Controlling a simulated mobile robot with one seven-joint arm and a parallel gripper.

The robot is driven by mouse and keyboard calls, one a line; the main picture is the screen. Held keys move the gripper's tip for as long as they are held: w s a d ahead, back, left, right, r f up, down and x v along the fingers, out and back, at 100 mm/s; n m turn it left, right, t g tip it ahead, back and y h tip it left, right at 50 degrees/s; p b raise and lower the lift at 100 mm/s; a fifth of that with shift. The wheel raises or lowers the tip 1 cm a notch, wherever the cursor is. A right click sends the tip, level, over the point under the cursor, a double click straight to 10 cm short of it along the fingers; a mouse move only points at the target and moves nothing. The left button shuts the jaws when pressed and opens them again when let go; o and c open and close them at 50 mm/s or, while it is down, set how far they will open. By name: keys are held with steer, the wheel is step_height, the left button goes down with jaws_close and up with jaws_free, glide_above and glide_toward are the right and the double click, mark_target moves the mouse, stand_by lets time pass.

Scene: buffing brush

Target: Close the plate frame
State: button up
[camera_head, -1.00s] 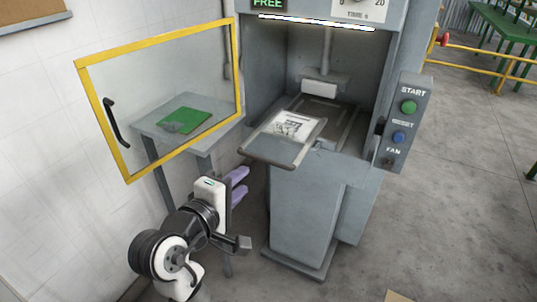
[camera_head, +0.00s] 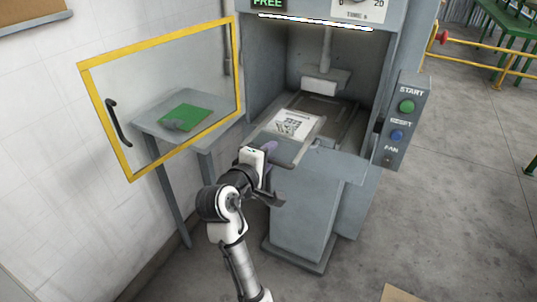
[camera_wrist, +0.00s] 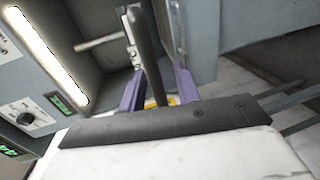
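The plate frame (camera_head: 289,152) is a grey tray-like frame jutting out of the machine's chamber toward the front left. A pale printed plate (camera_head: 292,124) lies on it. My gripper (camera_head: 268,150) is at the frame's front left edge, and its purple fingers are partly hidden in the head view. In the wrist view my gripper (camera_wrist: 158,96) has its two purple fingers apart, with a dark grey bar (camera_wrist: 148,45) running between them. I cannot tell whether the fingers touch the bar.
The grey machine (camera_head: 300,205) has an open chamber and a control panel (camera_head: 401,125) at its right. A yellow-framed clear door (camera_head: 130,176) stands open at the left. Behind it is a side table (camera_head: 150,126) with a green pad (camera_head: 200,117).

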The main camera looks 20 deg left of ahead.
jaws_close()
steer(key=x, duration=0.2)
steer(key=r+p+x, duration=0.1)
steer(key=x, duration=0.1)
steer(key=shift+w+f, duration=0.1)
steer(key=shift+w, duration=0.1)
jaws_free()
steer(key=shift+s, duration=0.1)
steer(key=b+v, duration=0.2)
steer(key=v, duration=1.1)
steer(key=shift+s+b, duration=0.3)
steer(key=shift+s, duration=0.05)
